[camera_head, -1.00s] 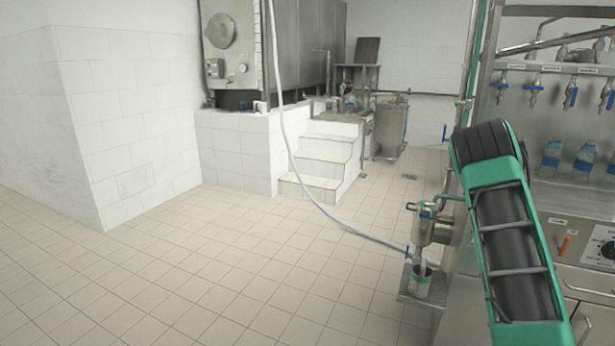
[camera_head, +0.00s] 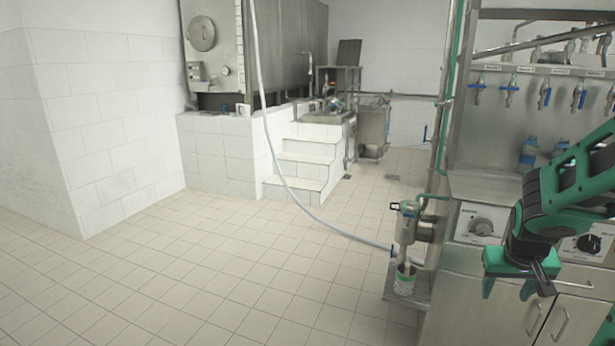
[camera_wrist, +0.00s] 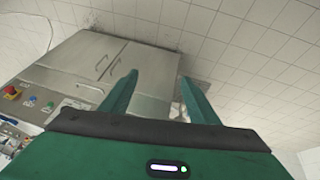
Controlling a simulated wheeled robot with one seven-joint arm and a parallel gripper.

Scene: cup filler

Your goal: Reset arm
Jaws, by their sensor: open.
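My gripper (camera_head: 508,287) is at the right of the head view, in front of the steel counter's cabinet doors, with its fingers pointing down. In the wrist view my gripper (camera_wrist: 158,76) shows two green fingers spread apart with nothing between them. It is open and empty. My arm comes in from the right edge of the head view and covers part of the counter front.
A steel counter (camera_head: 470,262) with knobs and taps (camera_head: 510,90) above it stands at the right. A hose (camera_head: 330,228) hangs across the room. The tiled floor (camera_head: 220,270) is clear.

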